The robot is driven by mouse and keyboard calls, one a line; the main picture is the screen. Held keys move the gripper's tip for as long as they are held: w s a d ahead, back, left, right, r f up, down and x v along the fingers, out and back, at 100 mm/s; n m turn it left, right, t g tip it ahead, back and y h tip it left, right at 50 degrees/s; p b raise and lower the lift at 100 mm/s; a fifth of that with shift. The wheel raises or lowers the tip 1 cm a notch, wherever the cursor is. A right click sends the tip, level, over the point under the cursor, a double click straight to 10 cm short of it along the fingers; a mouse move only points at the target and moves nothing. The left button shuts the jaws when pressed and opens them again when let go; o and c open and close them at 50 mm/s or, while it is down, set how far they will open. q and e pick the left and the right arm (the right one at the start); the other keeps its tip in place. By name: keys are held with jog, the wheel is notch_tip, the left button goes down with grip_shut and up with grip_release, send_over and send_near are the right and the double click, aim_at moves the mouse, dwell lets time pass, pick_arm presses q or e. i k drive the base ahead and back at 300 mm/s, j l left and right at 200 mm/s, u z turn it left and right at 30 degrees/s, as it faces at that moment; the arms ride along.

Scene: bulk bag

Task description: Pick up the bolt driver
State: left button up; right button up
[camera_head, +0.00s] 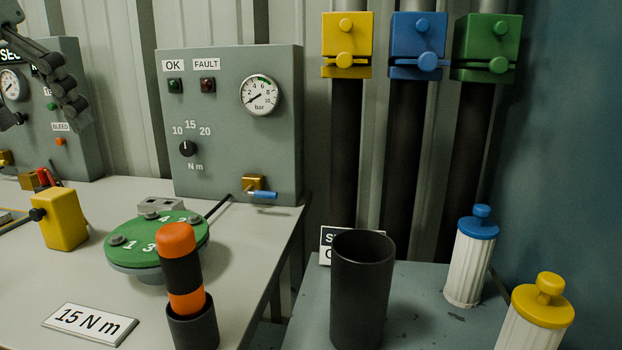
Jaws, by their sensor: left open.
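The bolt driver (180,258), with an orange cap, a black grip and an orange band, stands upright in a dark holder cup (194,332) near the front of the light table. Its lower end is hidden in the cup. My left gripper (45,112) is at the upper left edge, partly cut off by the frame. It is open, with nothing seen between its fingers, above and well left of the driver and clear of it. My right gripper is not in view.
A green flange (165,242) with bolts sits just behind the driver. A yellow block (62,220) and a "15 N m" sign (90,324) are to its left. A grey gauge panel (225,135) stands behind. A dark open cylinder (361,295) stands right, beyond a gap.

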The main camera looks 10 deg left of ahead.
aim_at(178, 254)
jog(key=k, duration=1)
